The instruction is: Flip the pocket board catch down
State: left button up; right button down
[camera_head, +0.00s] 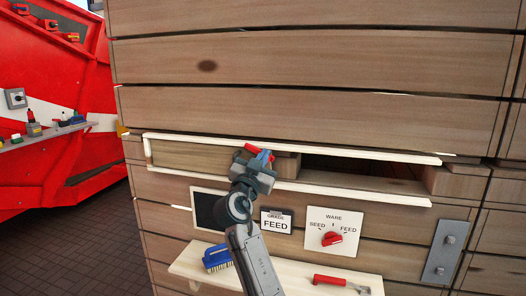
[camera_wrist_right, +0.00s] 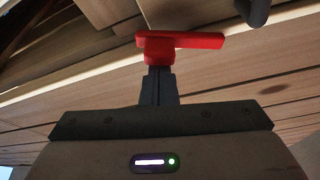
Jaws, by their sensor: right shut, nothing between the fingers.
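The red catch (camera_head: 252,149) sits on the light wooden board (camera_head: 190,155) in the framed slot of the wooden wall. In the right wrist view the catch (camera_wrist_right: 190,41) lies nearly level, its long arm pointing right from a thicker block. My right gripper (camera_head: 262,162) is shut and empty, and partly hides the catch in the head view. In the right wrist view its fingertips (camera_wrist_right: 158,72) are right at the underside of the red block; I cannot tell whether they touch it. My left gripper is not in view.
The slot's right part is a dark opening (camera_head: 365,167). Below are a small blackboard (camera_head: 205,210), a FEED card (camera_head: 276,221), a red-knobbed dial plate (camera_head: 334,232) and a shelf (camera_head: 285,268) with a blue brush (camera_head: 217,257) and a red-handled tool (camera_head: 335,281). Red machinery (camera_head: 50,80) stands left.

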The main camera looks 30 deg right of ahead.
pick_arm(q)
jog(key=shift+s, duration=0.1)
pick_arm(e)
jog(key=shift+r, duration=0.15)
